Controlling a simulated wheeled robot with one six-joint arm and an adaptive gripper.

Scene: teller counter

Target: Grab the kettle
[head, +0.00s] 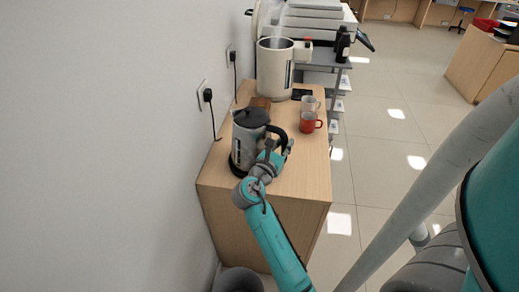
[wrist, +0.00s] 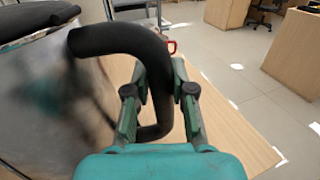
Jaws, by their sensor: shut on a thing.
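The kettle (head: 246,139) is a silver metal one with a black lid, black base and black handle, standing upright near the front left of the wooden cabinet top. In the wrist view its shiny body (wrist: 50,95) fills the left side, and its curved black handle (wrist: 110,38) runs down between my fingers. My gripper (head: 273,147) is at the handle on the kettle's right side. In the wrist view my gripper (wrist: 160,92) is shut on the handle, one finger on each side. I cannot tell whether the kettle's base is lifted off the surface.
The wooden cabinet (head: 310,172) stands against the left wall. A red mug (head: 308,123) and a pale mug (head: 309,103) stand behind the kettle to the right. A large cream urn (head: 274,72) is at the back. Wall sockets with cords (head: 205,95) are on the left.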

